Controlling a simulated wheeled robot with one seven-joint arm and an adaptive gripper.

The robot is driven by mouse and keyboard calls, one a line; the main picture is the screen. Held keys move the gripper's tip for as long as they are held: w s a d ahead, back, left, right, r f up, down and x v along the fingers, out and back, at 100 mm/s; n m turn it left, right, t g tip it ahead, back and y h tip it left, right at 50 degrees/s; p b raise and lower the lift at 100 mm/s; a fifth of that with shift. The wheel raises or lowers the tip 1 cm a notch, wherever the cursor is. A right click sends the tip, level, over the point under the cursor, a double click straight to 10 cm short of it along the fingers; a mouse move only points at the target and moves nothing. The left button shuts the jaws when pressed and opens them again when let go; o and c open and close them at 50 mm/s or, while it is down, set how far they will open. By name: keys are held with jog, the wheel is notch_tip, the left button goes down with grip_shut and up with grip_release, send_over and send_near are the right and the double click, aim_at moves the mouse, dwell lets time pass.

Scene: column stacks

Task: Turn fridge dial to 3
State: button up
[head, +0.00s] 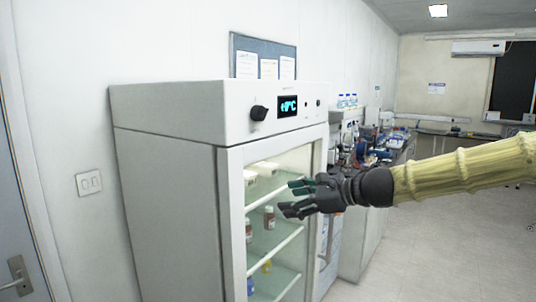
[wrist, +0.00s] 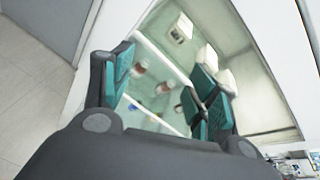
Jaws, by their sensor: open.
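The fridge (head: 165,165) is white with a glass door, and stands against the wall in the head view. Its black dial (head: 259,113) is on the top front panel, left of a small display (head: 288,106) with glowing cyan characters that look like "+9°C". The dial does not show in the wrist view. My gripper (head: 287,198) is open and empty in front of the glass door, below and a little right of the dial, and apart from it. In the wrist view its fingers (wrist: 165,92) are spread with teal pads, and the glass door (wrist: 165,60) is beyond them.
Bottles (head: 270,219) and boxes stand on shelves behind the glass. A cluttered lab bench (head: 385,160) is right of the fridge. A light switch (head: 89,183) and a grey door (head: 22,200) are at left. The floor (head: 430,240) at right is clear.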

aim_at(266, 114)
notch_tip(266, 114, up, 21)
jog(key=s+d+m+t+y+p, duration=0.1)
jog(key=d+t+y, duration=0.1)
jog(key=y, duration=0.1)
jog(key=p+x, duration=0.2)
jog(key=x, duration=0.8)
jog(key=shift+s+a+r+p, duration=0.1)
jog(key=shift+a+r+p, duration=0.05)
jog(key=shift+a+p, duration=0.25)
jog(key=shift+d, duration=0.1)
jog(key=c, duration=1)
